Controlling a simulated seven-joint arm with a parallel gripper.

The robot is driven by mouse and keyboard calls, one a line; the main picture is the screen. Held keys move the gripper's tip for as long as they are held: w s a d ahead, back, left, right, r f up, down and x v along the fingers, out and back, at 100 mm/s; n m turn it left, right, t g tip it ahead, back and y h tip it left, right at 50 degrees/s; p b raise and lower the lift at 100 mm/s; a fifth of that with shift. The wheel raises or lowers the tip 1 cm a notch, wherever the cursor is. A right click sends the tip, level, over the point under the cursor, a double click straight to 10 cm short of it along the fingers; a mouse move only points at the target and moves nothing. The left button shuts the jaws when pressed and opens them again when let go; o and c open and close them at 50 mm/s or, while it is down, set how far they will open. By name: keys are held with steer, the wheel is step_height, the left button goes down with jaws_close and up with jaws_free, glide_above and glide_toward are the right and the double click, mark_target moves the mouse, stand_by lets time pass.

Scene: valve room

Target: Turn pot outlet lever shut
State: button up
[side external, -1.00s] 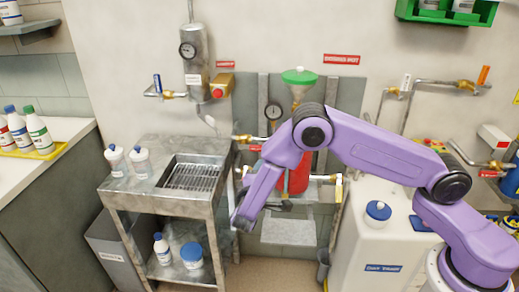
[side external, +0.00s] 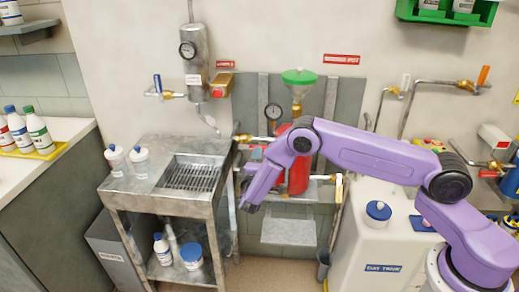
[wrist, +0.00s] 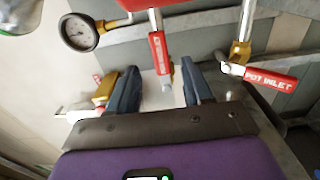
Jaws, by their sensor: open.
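My gripper (wrist: 160,78) is open, with its two dark fingers apart and nothing held between them. In the side view my gripper (side external: 247,203) hangs in front of the red pot's lower left, beside the steel bench. In the wrist view a red-tagged part (wrist: 158,55) hangs below the red pot (wrist: 135,3) and shows between the fingertips, farther off. A brass valve with a pale lever (wrist: 76,112) is left of the left finger, partly hidden by it.
A pressure gauge (wrist: 78,32) is at upper left in the wrist view. The steel bench (side external: 145,198) stands left of my gripper, and the white tank (side external: 375,240) stands right. A green funnel (side external: 299,77) tops the red pot. A grey step (side external: 288,232) is below.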

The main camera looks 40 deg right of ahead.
steer(key=x, duration=0.7)
steer(key=shift+w+d, duration=0.1)
steer(key=shift+d, duration=0.05)
jaws_close()
